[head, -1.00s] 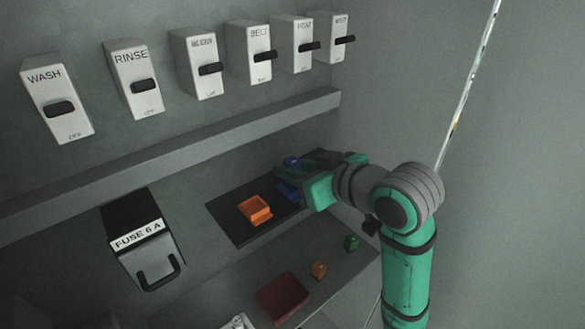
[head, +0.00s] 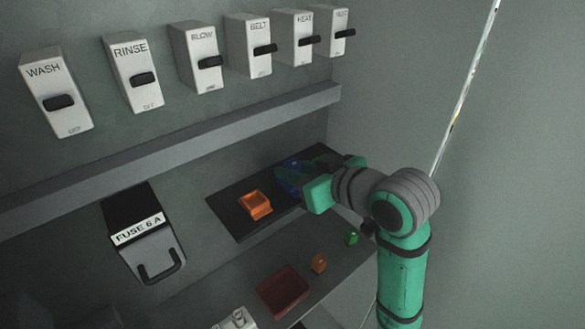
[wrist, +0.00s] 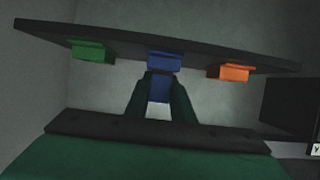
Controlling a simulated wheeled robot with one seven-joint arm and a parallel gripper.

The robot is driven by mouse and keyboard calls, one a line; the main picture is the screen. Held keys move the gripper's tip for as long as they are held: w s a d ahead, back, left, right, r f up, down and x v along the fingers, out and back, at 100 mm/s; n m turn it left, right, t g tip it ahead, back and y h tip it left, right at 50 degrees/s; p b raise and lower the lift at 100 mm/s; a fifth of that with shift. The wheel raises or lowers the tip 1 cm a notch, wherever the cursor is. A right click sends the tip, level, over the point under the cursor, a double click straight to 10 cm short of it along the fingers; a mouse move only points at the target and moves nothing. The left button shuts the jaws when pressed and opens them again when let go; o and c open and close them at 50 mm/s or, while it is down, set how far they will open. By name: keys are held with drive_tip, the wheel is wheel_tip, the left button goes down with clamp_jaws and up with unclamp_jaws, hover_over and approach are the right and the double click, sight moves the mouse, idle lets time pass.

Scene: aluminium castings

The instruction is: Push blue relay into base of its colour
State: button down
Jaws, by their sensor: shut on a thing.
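My gripper (wrist: 163,84) is shut on the blue relay (wrist: 159,92), which shows between its two fingers in the wrist view. Directly ahead of the relay is the blue base (wrist: 165,61) on the dark panel (wrist: 195,46). The relay and the base look lined up and very close; I cannot tell whether they touch. In the head view my gripper (head: 291,181) is at the panel (head: 232,221), and part of the blue base (head: 291,163) shows beyond it. The fingers and arm hide most of the relay there.
An orange base (head: 255,205) and a green base (wrist: 92,52) flank the blue one. An orange relay (head: 319,264), a green relay (head: 352,238) and a dark red tray (head: 283,291) are on the lower shelf. A fuse box (head: 142,238) and a ledge (head: 170,153) are nearby.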

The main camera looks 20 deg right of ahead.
drive_tip(key=shift+r, duration=0.55)
idle(0.9)
drive_tip(key=shift+f, duration=0.65)
idle(0.6)
drive_tip(key=c, duration=1.5)
unclamp_jaws()
drive_tip(key=shift+o, duration=0.2)
drive_tip(key=v, duration=1)
drive_tip(key=shift+s+r, duration=0.25)
drive_tip(key=shift+s, duration=0.05)
drive_tip(key=shift+d, duration=0.2)
